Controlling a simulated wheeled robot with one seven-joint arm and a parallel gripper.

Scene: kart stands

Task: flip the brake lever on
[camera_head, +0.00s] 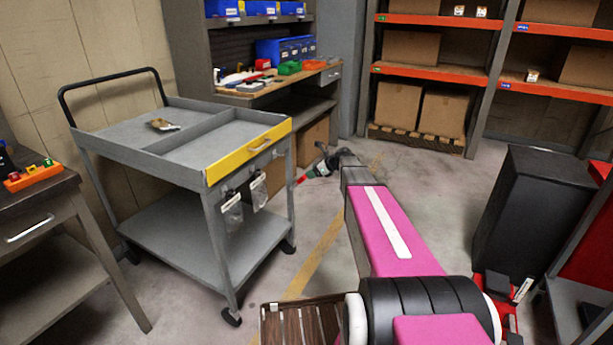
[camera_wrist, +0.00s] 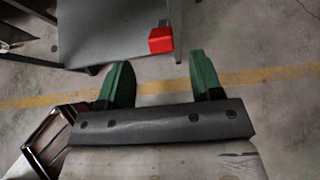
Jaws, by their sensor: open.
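The grey cart (camera_head: 190,240) with a yellow drawer front stands left of centre in the head view. A small red piece (camera_head: 301,180), which looks like the end of the brake lever, shows beside the cart's right corner post. In the wrist view a red block (camera_wrist: 160,40) sits at the edge of a grey surface; it seems to be the same piece. My gripper (camera_head: 320,166) is at the end of my arm, just right of the red piece. Its two green fingers (camera_wrist: 160,66) are apart and empty, with the red block beyond their tips. The lever's shaft is not clearly visible.
A workbench (camera_head: 262,92) with blue bins stands behind the cart. Orange shelves (camera_head: 432,72) with boxes are at the back right. A black cabinet (camera_head: 535,210) stands at the right. A desk (camera_head: 40,210) is at the left. The floor around my arm is mostly clear.

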